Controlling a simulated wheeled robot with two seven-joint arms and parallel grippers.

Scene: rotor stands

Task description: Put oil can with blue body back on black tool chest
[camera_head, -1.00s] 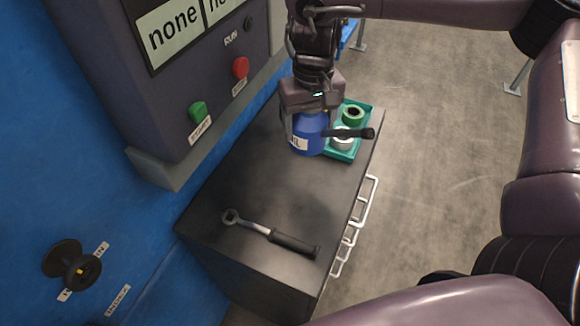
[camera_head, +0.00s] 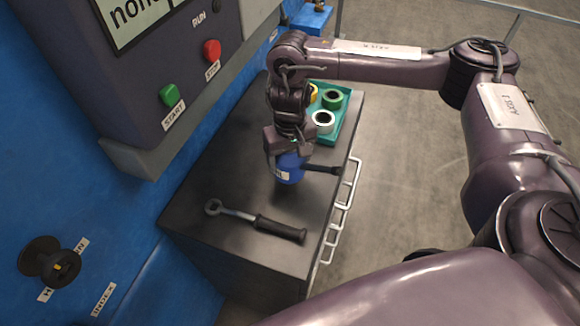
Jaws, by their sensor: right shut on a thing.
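The oil can with blue body (camera_head: 289,170) is upright at the middle of the black tool chest (camera_head: 200,187). A dark spout or handle sticks out to its right. My right gripper (camera_head: 287,148) comes down from above and is shut on the can's upper part, hiding its top. The can's base is at or just above the chest top; I cannot tell whether it touches. My left gripper is not in view.
A teal tray (camera_head: 345,127) with tape rolls is on the chest's far end. A ratchet wrench (camera_head: 255,220) lies on the near part. A control panel with a green button (camera_head: 169,95) and red button (camera_head: 212,50) rises at left. Drawer handles (camera_head: 341,210) stick out right.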

